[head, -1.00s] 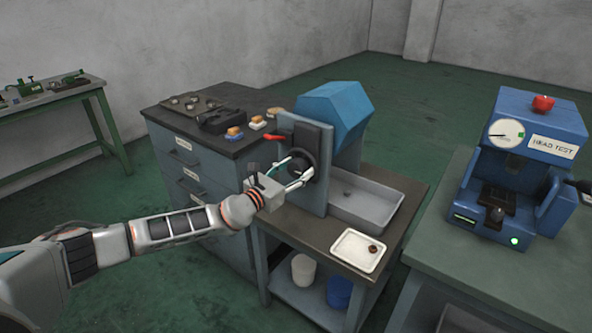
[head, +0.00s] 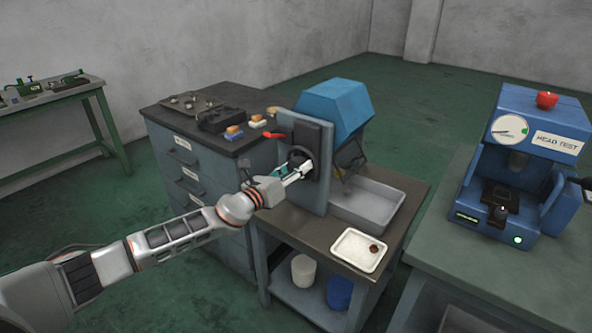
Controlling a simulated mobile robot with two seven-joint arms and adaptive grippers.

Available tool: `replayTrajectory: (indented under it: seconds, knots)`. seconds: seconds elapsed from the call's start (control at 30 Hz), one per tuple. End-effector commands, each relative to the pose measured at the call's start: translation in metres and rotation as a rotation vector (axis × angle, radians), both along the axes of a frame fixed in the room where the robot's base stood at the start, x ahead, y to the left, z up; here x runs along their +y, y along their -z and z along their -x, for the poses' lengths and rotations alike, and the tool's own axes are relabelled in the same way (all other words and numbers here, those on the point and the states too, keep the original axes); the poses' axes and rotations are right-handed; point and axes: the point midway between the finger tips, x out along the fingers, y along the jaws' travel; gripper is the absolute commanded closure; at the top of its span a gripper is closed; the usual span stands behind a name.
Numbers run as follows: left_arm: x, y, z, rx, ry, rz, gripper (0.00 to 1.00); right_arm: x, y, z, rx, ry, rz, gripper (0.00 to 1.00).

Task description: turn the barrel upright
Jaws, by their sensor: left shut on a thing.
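The blue faceted barrel (head: 335,105) is mounted behind a grey upright plate (head: 309,200) on the small bench. It is tilted, with its lower, darker side over the grey tray. A dark round handwheel (head: 297,154) sits on the near face of the plate, partly hidden by my gripper. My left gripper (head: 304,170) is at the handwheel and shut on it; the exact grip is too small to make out.
A grey tray (head: 402,208) lies under the barrel, and a small white tray (head: 345,250) with a brown piece is in front. A red lever (head: 273,135) sticks out near the plate. The blue head tester (head: 545,125) stands right. A drawer cabinet (head: 200,165) is behind my arm.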

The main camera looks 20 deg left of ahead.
Motion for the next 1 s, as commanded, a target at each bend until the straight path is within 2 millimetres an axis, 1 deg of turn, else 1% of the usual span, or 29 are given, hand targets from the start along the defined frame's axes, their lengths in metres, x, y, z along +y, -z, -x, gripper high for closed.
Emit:
replayTrajectory:
  seconds: [0.17, 0.37, 0.7, 1.0]
  knots:
    - [0.0, 0.0, 0.0, 0.059, -0.001, 0.165, 0.81, 0.0, 0.001, 0.0, 0.001, 0.0, 0.0, 0.75]
    - [0.0, 0.0, 0.0, 0.124, -0.002, 0.342, 0.81, 0.0, -0.002, 0.0, -0.001, 0.0, 0.0, 0.75]
    - [0.0, -0.001, 0.0, 0.232, -0.002, 0.643, 0.81, 0.0, -0.013, -0.003, -0.008, 0.0, 0.0, 0.75]
    - [0.0, -0.001, 0.0, 0.311, 0.0, 0.859, 0.81, 0.0, -0.025, -0.004, -0.013, -0.001, 0.0, 0.75]
